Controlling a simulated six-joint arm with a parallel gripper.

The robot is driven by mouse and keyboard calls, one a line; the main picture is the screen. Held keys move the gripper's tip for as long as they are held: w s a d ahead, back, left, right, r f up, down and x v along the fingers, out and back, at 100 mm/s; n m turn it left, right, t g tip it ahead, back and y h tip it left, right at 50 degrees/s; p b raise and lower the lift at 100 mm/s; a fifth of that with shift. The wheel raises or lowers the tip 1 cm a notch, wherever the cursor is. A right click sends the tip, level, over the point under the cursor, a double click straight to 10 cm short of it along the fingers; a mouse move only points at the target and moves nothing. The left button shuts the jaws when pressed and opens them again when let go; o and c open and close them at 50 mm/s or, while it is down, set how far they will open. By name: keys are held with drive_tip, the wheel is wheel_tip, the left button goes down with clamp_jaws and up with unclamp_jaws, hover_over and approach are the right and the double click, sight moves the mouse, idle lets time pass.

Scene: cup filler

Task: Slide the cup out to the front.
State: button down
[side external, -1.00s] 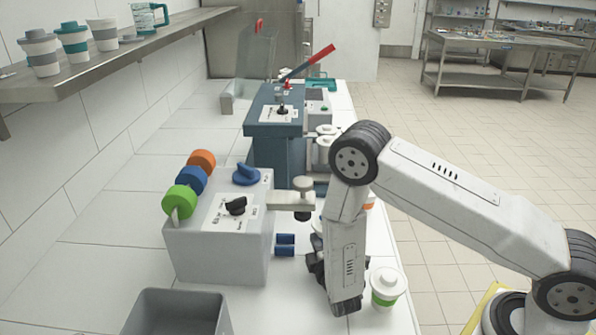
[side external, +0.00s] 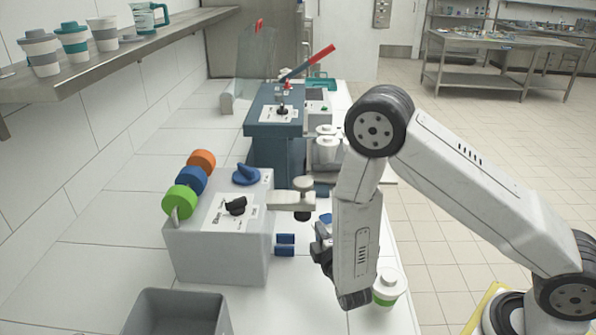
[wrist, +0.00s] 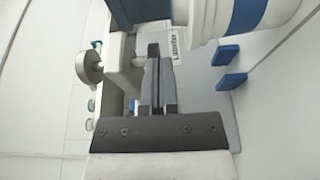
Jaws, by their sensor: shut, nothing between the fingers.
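My gripper (side external: 322,250) hangs low in front of the grey filler machine (side external: 215,250), beside its spout (side external: 300,196); the arm partly hides it in the side view. In the wrist view, my gripper's (wrist: 158,75) dark fingers lie together, shut and empty. A white cup with a blue band (wrist: 205,18) is at the top right of the wrist view, close to the fingertips and only partly in frame. I cannot tell whether they touch. In the side view this cup is mostly hidden behind my arm.
A lidded white cup with a green band (side external: 390,286) stands by the counter's front edge, partly behind my arm. Blue brackets (side external: 285,245) stick out from the filler. A grey bin (side external: 175,312) is at the near left. A blue lever machine (side external: 280,120) stands behind.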

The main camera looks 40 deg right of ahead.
drive_tip(key=shift+r, duration=0.35)
drive_tip(key=shift+r, duration=0.1)
drive_tip(key=shift+s+a+r+m+g+h, duration=0.8)
drive_tip(key=shift+s+r+m+g+h, duration=1)
drive_tip(key=shift+s+m+g+h, duration=1.85)
drive_tip(key=w+a+f, duration=0.1)
drive_tip(key=f, duration=0.1)
drive_tip(key=f+n+t+y, duration=0.1)
drive_tip(key=f, duration=0.2)
drive_tip(key=w+a+f+n+t+y, duration=0.1)
drive_tip(key=f, duration=0.2)
drive_tip(key=shift+w+a+t, duration=0.25)
drive_tip(key=shift+w+a, duration=0.05)
drive_tip(key=f, duration=0.1)
drive_tip(key=w+a+n+t+y, duration=0.1)
drive_tip(key=f+n+t, duration=0.1)
drive_tip(key=shift+w+a+f+y, duration=0.25)
drive_tip(key=shift+w+f+y, duration=0.05)
drive_tip(key=shift+y, duration=0.05)
drive_tip(key=shift+w+a+f+n+t, duration=0.2)
drive_tip(key=shift+w+a+n+t, duration=0.1)
drive_tip(key=shift+n+t, duration=0.15)
